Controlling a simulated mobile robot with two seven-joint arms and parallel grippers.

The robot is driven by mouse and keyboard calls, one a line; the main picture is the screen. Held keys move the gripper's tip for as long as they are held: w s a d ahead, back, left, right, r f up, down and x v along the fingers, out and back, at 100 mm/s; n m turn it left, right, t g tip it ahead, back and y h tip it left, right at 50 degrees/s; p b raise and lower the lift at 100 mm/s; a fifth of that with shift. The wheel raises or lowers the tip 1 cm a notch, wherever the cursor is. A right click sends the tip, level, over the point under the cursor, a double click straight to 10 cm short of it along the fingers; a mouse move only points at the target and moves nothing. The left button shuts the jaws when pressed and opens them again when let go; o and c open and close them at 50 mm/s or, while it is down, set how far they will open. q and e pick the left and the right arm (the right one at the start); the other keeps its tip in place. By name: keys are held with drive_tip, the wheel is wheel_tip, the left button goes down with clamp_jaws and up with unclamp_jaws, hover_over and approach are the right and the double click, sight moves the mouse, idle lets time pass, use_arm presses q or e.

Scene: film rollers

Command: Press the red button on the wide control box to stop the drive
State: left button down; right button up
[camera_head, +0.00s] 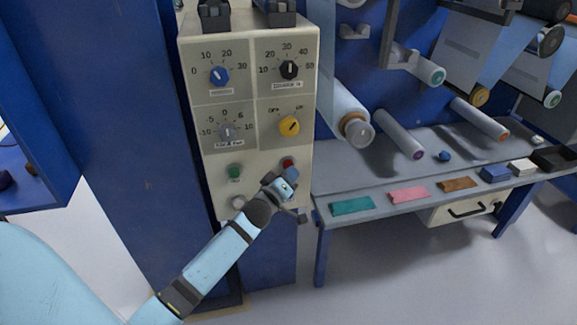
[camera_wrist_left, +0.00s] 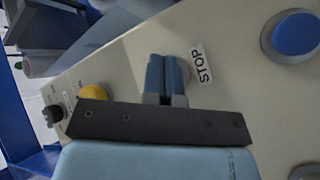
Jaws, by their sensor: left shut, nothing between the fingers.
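The wide control box (camera_head: 245,140) is a cream panel with knobs and buttons. The red button (camera_head: 288,161) is at its right, level with the green button (camera_head: 235,171). My left gripper (camera_head: 291,173) is shut and empty, its blue fingertips just below the red button in the head view and partly covering that area. In the left wrist view, the shut fingers (camera_wrist_left: 167,72) point at the panel beside the STOP label (camera_wrist_left: 201,64). They hide the red button there. I cannot tell whether the fingertips touch it. My right gripper is out of view.
A yellow knob (camera_head: 289,126) is above the red button. A blue button (camera_wrist_left: 292,35) lies past the STOP label, and a pale button (camera_head: 238,202) is at lower left. A grey table (camera_head: 370,177) with rollers and coloured pieces stands to the right.

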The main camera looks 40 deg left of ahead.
use_arm(q)
drive_tip(key=shift+w+a, duration=0.15)
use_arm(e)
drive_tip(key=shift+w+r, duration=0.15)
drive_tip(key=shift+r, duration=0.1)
use_arm(q)
drive_tip(key=shift+a, duration=0.1)
drive_tip(key=shift+s+d+p, duration=0.45)
drive_tip(key=shift+s+d, duration=0.1)
drive_tip(key=shift+d, duration=0.15)
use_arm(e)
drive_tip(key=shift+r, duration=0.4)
use_arm(q)
drive_tip(key=s+d+p, duration=0.1)
drive_tip(key=s+d, duration=0.2)
drive_tip(key=shift+s+d+p, duration=0.1)
drive_tip(key=shift+d+p, duration=0.2)
drive_tip(key=shift+d, duration=0.1)
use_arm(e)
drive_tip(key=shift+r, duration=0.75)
